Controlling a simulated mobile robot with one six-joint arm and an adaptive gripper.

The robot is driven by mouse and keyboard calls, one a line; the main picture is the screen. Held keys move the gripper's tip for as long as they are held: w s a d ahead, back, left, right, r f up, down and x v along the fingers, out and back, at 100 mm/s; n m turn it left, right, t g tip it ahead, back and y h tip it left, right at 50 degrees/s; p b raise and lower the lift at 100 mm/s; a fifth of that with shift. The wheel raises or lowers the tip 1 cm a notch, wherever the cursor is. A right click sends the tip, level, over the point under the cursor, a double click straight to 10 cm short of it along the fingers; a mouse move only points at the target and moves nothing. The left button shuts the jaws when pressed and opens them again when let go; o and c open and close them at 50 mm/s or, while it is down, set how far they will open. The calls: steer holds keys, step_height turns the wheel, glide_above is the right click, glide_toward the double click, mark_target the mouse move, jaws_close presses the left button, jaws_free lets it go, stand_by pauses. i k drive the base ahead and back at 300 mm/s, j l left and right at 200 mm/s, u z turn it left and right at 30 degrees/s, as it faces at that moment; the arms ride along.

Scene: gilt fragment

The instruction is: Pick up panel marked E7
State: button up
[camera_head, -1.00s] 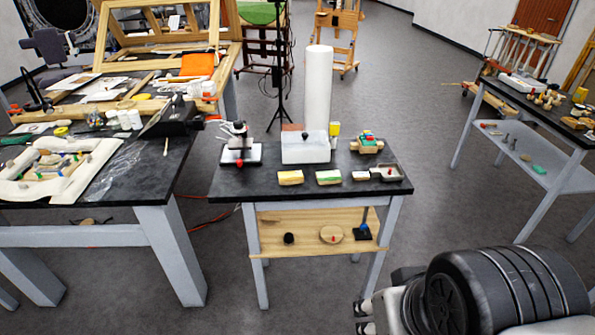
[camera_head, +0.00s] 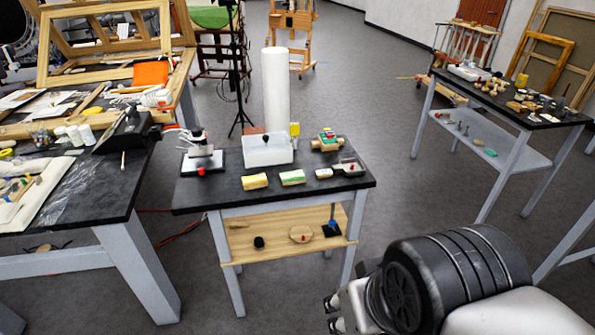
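I cannot make out a panel marked E7 in the head view; no marking is legible at this distance. The small black-topped table (camera_head: 225,196) in the middle holds a white box (camera_head: 267,151), a tall white roll (camera_head: 276,90), a yellow block (camera_head: 254,181), a green-topped block (camera_head: 292,178) and a small device on a white base (camera_head: 203,160). My gripper (camera_head: 335,313) shows at the bottom right, in front of this table and apart from everything on it. Its two light finger parts show with a gap between them, and I see nothing between them.
A large black workbench (camera_head: 112,192) stands at the left with tools and papers. A grey-legged table (camera_head: 455,82) with small items stands at the right. A wooden shelf (camera_head: 280,241) sits under the middle table. Grey floor (camera_head: 400,190) is free between the middle and right tables.

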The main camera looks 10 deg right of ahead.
mark_target(259, 180)
steer(key=i+j+z, duration=0.1)
steer(key=i+j, duration=0.15)
steer(key=i+j+z, duration=0.1)
steer(key=j, duration=0.25)
steer(key=i+j+z, duration=0.1)
steer(key=i+j, duration=0.2)
steer(key=i+j+z, duration=0.1)
steer(key=i+j, duration=0.3)
steer(key=j, duration=0.3)
steer(key=i+j+z, duration=0.25)
steer(key=i+j, duration=0.15)
steer(key=j, duration=0.3)
